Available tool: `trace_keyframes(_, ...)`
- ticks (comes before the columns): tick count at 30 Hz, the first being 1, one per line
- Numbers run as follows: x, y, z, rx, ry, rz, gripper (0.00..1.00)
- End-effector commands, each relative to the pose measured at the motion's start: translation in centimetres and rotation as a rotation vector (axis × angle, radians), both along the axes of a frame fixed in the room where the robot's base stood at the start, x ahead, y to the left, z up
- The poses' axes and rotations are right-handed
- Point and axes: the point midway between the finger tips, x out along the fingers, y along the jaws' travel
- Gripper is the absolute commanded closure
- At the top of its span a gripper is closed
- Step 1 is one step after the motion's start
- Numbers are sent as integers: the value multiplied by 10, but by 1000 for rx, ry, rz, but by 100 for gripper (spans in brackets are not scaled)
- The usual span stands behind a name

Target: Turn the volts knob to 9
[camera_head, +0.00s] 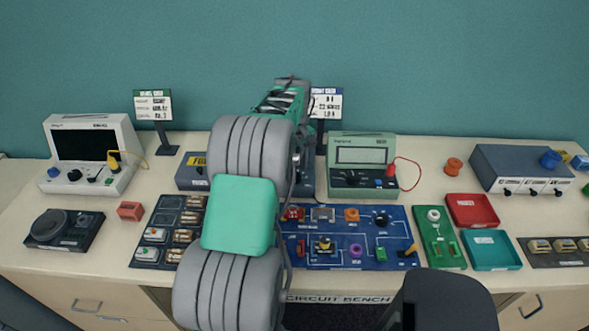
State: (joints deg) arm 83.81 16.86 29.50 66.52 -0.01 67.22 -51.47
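I cannot make out a knob marked volts; the small labels are unreadable. A dark grey-blue unit with a yellow label (194,172) stands at the back of the bench, left of centre, and most of it is hidden behind my arm. My gripper (281,101) is at the far end of the arm, near the back of the bench above this area. Its fingertips are hidden, so I cannot see whether it is open or what it touches. A green meter (344,150) with dark knobs stands to the right of the arm.
A white instrument (121,180) with a dark screen stands at the back left. A blue circuit board (336,257) lies in front centre. Red (470,210) and teal (490,250) trays and a blue-grey box (520,155) are at the right. Two sign stands rise at the back.

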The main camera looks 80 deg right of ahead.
Motion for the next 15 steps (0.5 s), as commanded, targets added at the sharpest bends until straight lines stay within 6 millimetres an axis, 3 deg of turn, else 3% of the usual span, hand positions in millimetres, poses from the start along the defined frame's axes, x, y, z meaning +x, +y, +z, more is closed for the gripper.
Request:
trace_keyframes(4, 0, 0, -13, 0, 0, 0, 45)
trace_keyframes(11, 1, 0, -15, -1, 0, 0, 45)
trace_keyframes(15, 1, 0, -15, -1, 0, 0, 55)
